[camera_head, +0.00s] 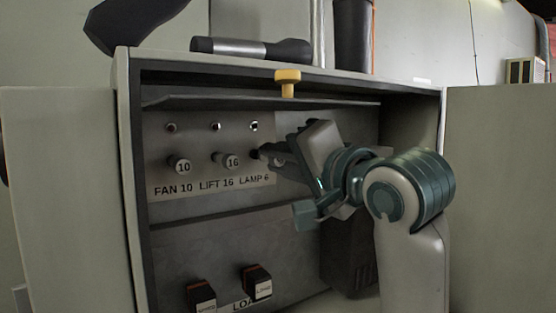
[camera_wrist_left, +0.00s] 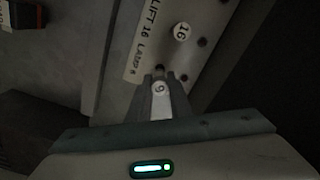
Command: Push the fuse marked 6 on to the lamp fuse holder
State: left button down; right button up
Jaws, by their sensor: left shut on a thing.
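The fuse marked 6 (camera_wrist_left: 160,88) is a pale round cap, held between the fingertips of my left gripper (camera_wrist_left: 159,95) in the left wrist view. In the head view my left gripper (camera_head: 264,153) is at the panel by the LAMP 6 label (camera_head: 254,179) and its fingers hide the fuse. In the left wrist view a dark stud at the lamp fuse holder (camera_wrist_left: 160,70) shows just past the fuse. I cannot tell whether they touch. My right gripper is not in view.
Fuses marked 10 (camera_head: 180,166) and 16 (camera_head: 232,161) sit left of the gripper. A shelf edge with a yellow knob (camera_head: 288,77) runs above. Two dark load blocks (camera_head: 257,282) are below. The cabinet doors (camera_head: 62,190) stand open. A flashlight (camera_head: 250,49) lies on top.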

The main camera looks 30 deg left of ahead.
pick_arm(q)
jog(key=shift+w+a+b, duration=0.1)
jog(key=shift+a+b, duration=0.2)
jog(key=shift+b, duration=0.2)
dwell(0.8)
jog(key=shift+w+a, duration=0.15)
jog(key=shift+a, duration=0.2)
dwell(0.6)
jog(key=c, duration=1.5)
grip_release()
jog(key=shift+c, duration=0.2)
jog(key=shift+d, duration=0.15)
jog(key=shift+d, duration=0.2)
jog(key=b+v, duration=0.1)
jog(key=v, duration=1.5)
jog(key=shift+s+d, duration=0.25)
jog(key=shift+d, duration=0.1)
